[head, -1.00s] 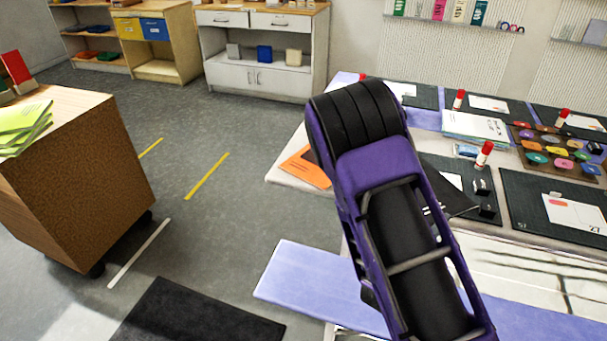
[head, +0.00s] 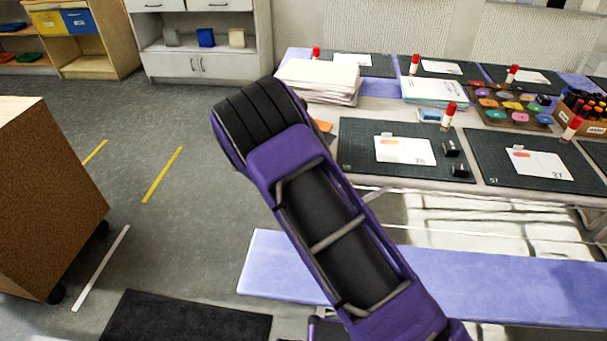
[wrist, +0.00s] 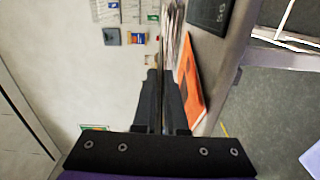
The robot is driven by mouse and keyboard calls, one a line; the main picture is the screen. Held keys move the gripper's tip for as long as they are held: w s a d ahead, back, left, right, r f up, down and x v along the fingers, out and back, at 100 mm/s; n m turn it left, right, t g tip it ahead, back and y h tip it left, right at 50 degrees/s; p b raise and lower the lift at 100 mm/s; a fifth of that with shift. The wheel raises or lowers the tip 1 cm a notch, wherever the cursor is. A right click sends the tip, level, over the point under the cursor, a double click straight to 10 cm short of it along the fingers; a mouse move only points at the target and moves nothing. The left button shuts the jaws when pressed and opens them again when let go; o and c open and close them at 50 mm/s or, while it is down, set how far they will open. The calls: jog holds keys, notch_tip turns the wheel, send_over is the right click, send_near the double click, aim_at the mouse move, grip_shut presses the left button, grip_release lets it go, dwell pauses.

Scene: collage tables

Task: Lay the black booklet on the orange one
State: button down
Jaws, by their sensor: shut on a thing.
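My gripper (wrist: 161,78) shows in the wrist view with its two dark fingers close together on a thin dark thing seen edge-on. I take this to be the black booklet (wrist: 161,50); its faces do not show. The orange booklet (wrist: 190,90) lies flat on the table, just right of the fingers in the wrist view. In the head view only a small corner of the orange booklet (head: 321,127) shows beside my purple arm. The arm hides my fingers and the black booklet there.
A stack of white papers (head: 318,83) stands behind the orange corner. A dark cutting mat (head: 360,165) with a white card lies to its right, with glue sticks and paint pots beyond. A lilac bench (head: 430,280) runs along the table's front.

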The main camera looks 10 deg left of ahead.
notch_tip(320, 180, down, 7)
jog(key=b, duration=0.1)
jog(key=shift+f, duration=0.15)
jog(key=shift+f, duration=0.2)
jog(key=c, duration=1)
grip_release()
